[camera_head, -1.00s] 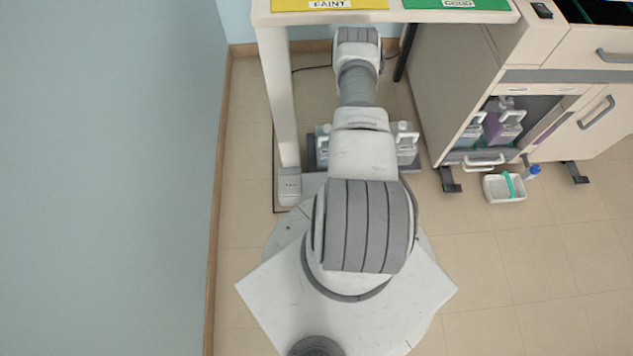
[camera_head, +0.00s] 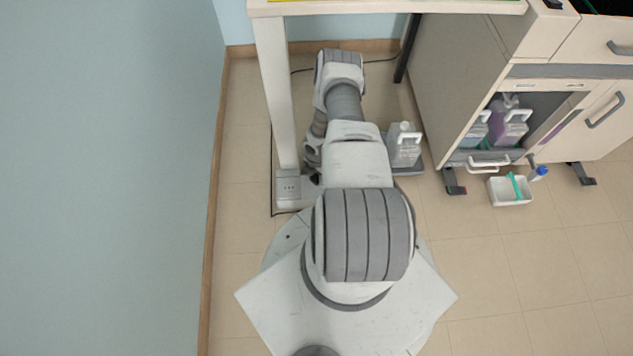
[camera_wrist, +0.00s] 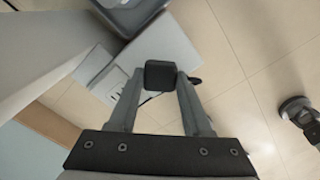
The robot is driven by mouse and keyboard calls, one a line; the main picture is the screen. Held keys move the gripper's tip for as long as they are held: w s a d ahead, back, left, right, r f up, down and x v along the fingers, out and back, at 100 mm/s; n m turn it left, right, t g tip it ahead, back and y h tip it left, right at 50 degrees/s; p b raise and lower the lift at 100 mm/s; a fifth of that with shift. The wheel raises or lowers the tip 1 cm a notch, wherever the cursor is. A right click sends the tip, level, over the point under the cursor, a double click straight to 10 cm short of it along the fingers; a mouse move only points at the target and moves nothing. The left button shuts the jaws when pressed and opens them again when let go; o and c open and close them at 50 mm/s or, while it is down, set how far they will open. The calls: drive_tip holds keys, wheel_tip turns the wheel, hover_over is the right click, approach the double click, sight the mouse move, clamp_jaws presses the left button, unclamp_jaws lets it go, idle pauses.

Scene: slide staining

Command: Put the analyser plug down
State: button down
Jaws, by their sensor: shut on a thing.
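The analyser plug, a small black block (camera_wrist: 160,74), sits between the two fingertips of my gripper (camera_wrist: 161,82) in the wrist view. My gripper is shut on it. A pale socket box (camera_head: 288,187) stands on the floor at the foot of the white table leg. Its slotted face (camera_wrist: 117,95) shows in the wrist view, just left of the plug. I cannot tell whether the plug touches anything below it. In the head view my arm hides the plug and most of the gripper, which is low beside the socket box.
The white table leg (camera_head: 275,100) and the wall are close on the left. A bottle (camera_head: 404,145) stands in a grey tray right of my arm. A cabinet (camera_head: 455,80) and a white tub (camera_head: 510,191) are farther right. The floor at lower right is clear.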

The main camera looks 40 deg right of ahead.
sight(316, 177)
drive_tip(key=shift+f+b, duration=0.65)
drive_tip(key=shift+f, duration=1.05)
drive_tip(key=shift+f, duration=0.55)
drive_tip(key=shift+c, duration=1.7)
unclamp_jaws()
wheel_tip(316, 177, up, 13)
drive_tip(key=p, duration=0.5)
drive_tip(key=shift+s, duration=0.15)
